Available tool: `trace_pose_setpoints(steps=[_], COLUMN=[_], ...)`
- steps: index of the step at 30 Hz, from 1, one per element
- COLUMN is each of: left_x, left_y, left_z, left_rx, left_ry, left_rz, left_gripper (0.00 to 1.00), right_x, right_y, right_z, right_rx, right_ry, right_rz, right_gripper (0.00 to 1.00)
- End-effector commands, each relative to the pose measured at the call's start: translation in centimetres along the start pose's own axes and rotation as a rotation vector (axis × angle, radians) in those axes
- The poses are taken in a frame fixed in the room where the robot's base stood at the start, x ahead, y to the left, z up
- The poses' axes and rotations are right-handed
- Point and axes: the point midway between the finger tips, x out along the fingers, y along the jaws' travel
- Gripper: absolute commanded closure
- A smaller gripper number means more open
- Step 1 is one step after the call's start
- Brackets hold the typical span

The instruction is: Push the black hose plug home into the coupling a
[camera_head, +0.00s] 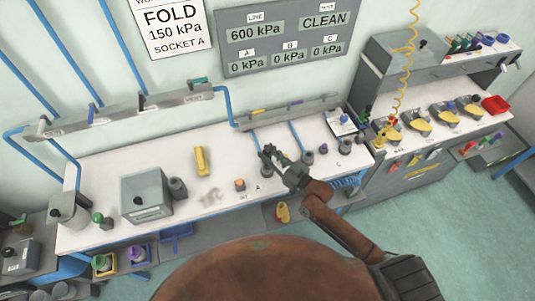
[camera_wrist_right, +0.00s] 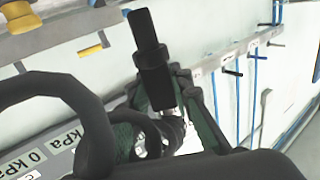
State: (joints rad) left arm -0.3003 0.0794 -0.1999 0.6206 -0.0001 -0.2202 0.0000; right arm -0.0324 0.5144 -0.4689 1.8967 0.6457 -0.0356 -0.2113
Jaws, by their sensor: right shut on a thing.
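My right gripper (camera_head: 283,164) is over the white bench top in the head view, near the label A. In the right wrist view its fingers are shut on the black hose plug (camera_wrist_right: 155,75), a dark cylinder with a narrower end pointing up in the picture. I cannot tell in the head view whether the plug touches a coupling. Coupling A cannot be made out clearly; my gripper and arm cover part of the bench there. Two dark couplings (camera_head: 323,149) stand just right of the gripper, the farther one beside label C. My left gripper is not in view.
A grey box (camera_head: 146,192), a yellow object (camera_head: 202,160) and an orange-topped button (camera_head: 240,184) are on the bench to the left. A grey rail (camera_head: 290,112) with blue hoses runs behind. The gauge panel (camera_head: 282,38) reads 0 kPa for A, B and C.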

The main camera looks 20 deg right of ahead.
Motion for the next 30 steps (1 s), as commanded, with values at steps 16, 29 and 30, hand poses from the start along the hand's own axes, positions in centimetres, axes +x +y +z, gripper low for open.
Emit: trace_pose_setpoints(steps=[16, 29, 30], left_x=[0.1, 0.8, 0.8], left_y=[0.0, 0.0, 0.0], left_z=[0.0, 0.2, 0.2], left_rx=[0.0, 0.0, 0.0], left_ry=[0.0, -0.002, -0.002], left_rz=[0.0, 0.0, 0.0], left_gripper=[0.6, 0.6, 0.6], right_x=[0.0, 0.0, 0.0], right_y=[0.0, 0.0, 0.0], right_z=[0.2, 1.1, 1.2], right_rx=[-0.002, -0.002, -0.002], right_ry=[0.002, 0.002, 0.002], right_rz=[0.0, 0.0, 0.0], right_gripper=[1.0, 1.0, 1.0])
